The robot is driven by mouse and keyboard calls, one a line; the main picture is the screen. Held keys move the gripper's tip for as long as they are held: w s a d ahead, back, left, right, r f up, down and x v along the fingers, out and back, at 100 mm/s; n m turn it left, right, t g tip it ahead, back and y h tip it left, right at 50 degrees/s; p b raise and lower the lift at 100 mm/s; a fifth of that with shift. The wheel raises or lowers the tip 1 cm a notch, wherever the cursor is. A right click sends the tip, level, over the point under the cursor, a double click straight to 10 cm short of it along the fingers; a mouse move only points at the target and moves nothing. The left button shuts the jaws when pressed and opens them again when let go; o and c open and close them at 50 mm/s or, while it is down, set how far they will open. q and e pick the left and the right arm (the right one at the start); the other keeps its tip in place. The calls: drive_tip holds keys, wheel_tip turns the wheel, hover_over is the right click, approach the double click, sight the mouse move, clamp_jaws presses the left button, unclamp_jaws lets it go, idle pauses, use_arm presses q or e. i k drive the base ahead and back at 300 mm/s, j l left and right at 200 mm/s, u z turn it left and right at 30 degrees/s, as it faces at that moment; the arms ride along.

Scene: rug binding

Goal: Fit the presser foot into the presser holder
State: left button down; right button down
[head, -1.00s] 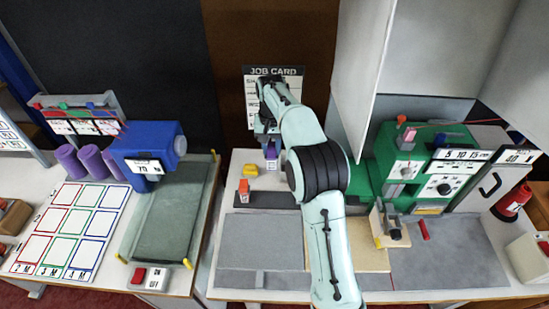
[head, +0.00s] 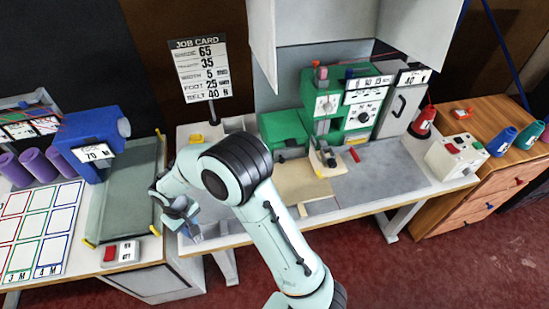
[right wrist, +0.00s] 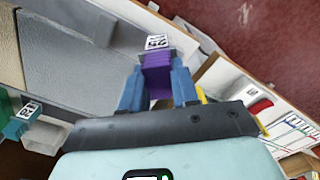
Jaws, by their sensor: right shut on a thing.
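My right gripper (right wrist: 158,88) is shut on a purple presser foot (right wrist: 157,68) with a white label reading 25, seen in the right wrist view. In the head view the right gripper (head: 188,228) hangs low at the left front part of the sewing table, and the held foot cannot be made out there. The green sewing machine (head: 328,105) stands further right, with a cream and dark block (head: 323,159) under its head. I cannot tell for sure which part is the presser holder. My left gripper is not in view.
A job card (head: 200,70) at the back reads FOOT 25. A teal labelled piece (right wrist: 19,127) lies at the left of the wrist view. A blue machine (head: 88,140) stands on the left table. A red bar (head: 354,154) lies by the green machine; grey tabletop right of it is clear.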

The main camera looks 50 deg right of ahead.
sight(326, 161)
drive_tip(key=k+l, duration=0.2)
drive_tip(key=l, duration=0.15)
drive_tip(key=k+l+z, duration=0.1)
drive_tip(key=l, duration=0.25)
drive_tip(key=k+l, duration=0.25)
drive_tip(key=k+l+z, duration=0.1)
drive_tip(key=l, duration=0.35)
drive_tip(key=k, duration=0.05)
